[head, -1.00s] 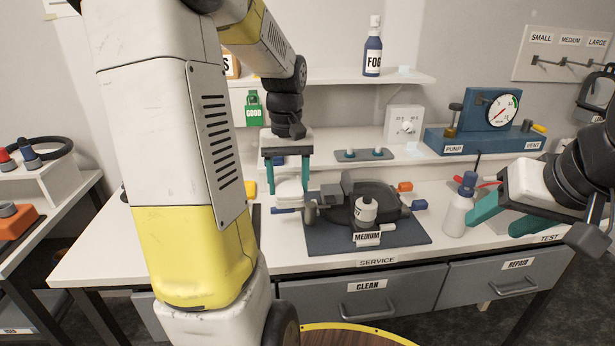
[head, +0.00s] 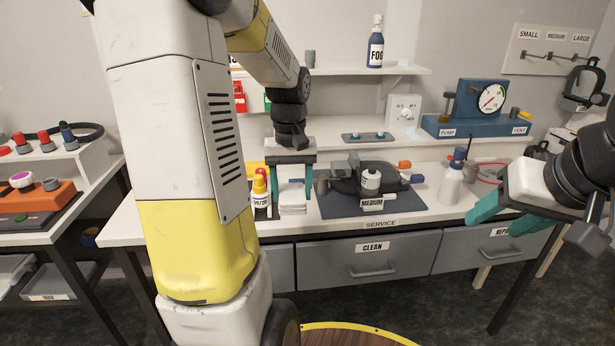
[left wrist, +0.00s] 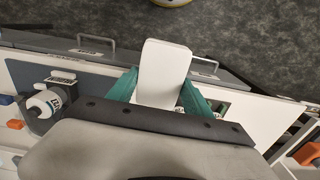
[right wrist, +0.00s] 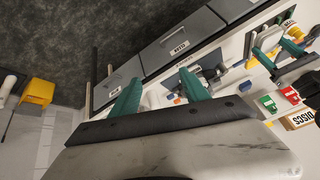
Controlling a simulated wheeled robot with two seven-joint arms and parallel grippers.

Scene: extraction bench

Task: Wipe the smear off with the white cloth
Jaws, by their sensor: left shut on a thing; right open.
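My left gripper (head: 292,190) is shut on the white cloth (head: 292,209), which hangs as a small flat pad at the left side of the dark mat. In the left wrist view the white cloth (left wrist: 163,72) sits between the teal fingers and hides part of the bench. A black mask (head: 346,186) lies on the mat (head: 400,203), with a white canister (head: 371,180) at its front and a MEDIUM label (head: 372,203). I cannot make out the smear in any view. My right gripper (head: 508,214) is open and empty at the bench's front right.
The blue pump gauge (head: 483,110) is at the back right. Drawers (head: 370,257) run below the bench edge.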

